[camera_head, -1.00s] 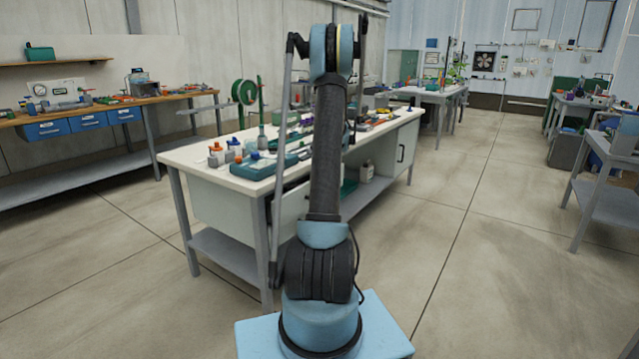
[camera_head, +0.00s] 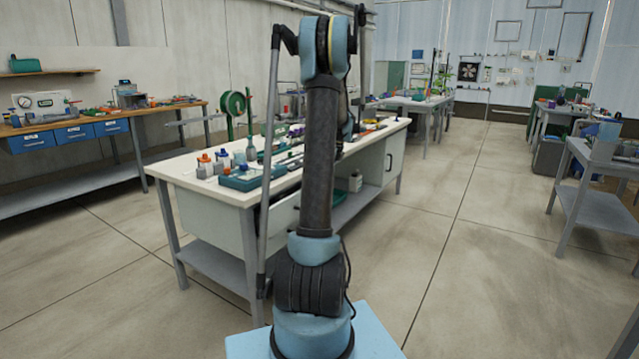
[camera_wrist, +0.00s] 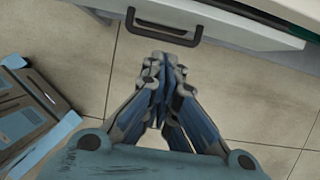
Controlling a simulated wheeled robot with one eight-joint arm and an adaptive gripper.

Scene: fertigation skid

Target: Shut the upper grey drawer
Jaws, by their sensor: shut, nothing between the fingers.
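The light grey drawer front (camera_wrist: 240,35) crosses the top of the wrist view, with a black bar handle (camera_wrist: 163,36) on it. A dark gap with some contents shows between this front and the pale worktop edge (camera_wrist: 295,10), so the drawer looks partly pulled out. My gripper (camera_wrist: 160,62) is shut and empty, its fingertips just below the handle in the picture. I cannot tell whether they touch the drawer. In the head view my arm hides the gripper and much of the drawer side of the white-topped workbench (camera_head: 190,178).
Bottles and a teal tray (camera_head: 250,178) stand on the bench. A lower shelf (camera_head: 215,265) sits under it. A side bench with blue drawers (camera_head: 75,133) is at the left, and a grey table (camera_head: 600,160) at the right. Open concrete floor (camera_head: 480,260) lies to the right.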

